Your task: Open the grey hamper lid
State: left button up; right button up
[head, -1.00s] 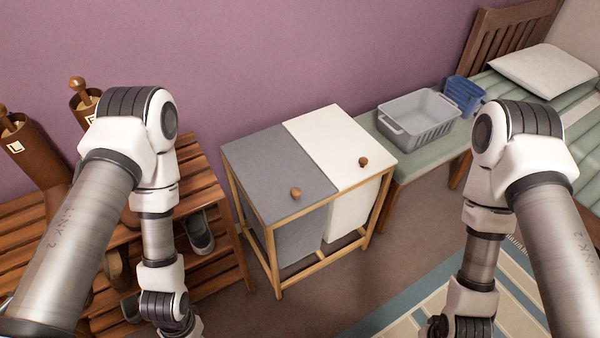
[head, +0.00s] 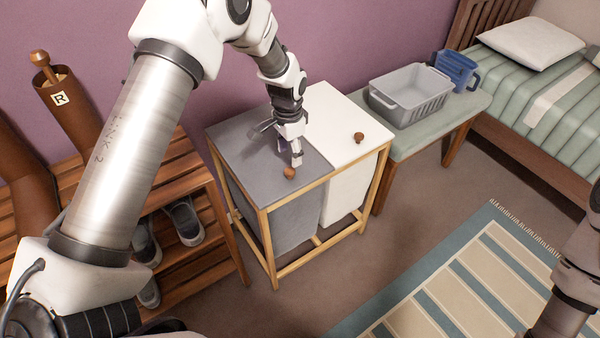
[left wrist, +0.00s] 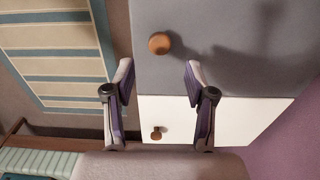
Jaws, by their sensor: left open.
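The grey hamper lid (head: 240,150) lies flat and closed on the left half of a wooden-framed hamper. Its round wooden knob (head: 289,173) is near the front edge and also shows in the left wrist view (left wrist: 159,43). My left gripper (head: 296,160) is above the grey lid, just behind the knob in the head view. In the left wrist view the two fingers (left wrist: 160,78) are spread apart with nothing between them, and the knob is beyond their tips. My right gripper is out of the head view; only part of my right arm shows at the right edge.
The white lid (head: 335,115) with its own knob (head: 359,137) adjoins on the right. A bench holds a grey basket (head: 410,100) and a blue container (head: 457,70). A slatted shoe rack (head: 185,265) stands close on the left. The floor in front is clear, with a striped rug (head: 450,285).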

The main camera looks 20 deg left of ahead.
aim_at(290, 170)
pick_arm(q)
notch_tip(290, 170, down, 7)
jog(key=shift+f, duration=0.2)
grip_shut()
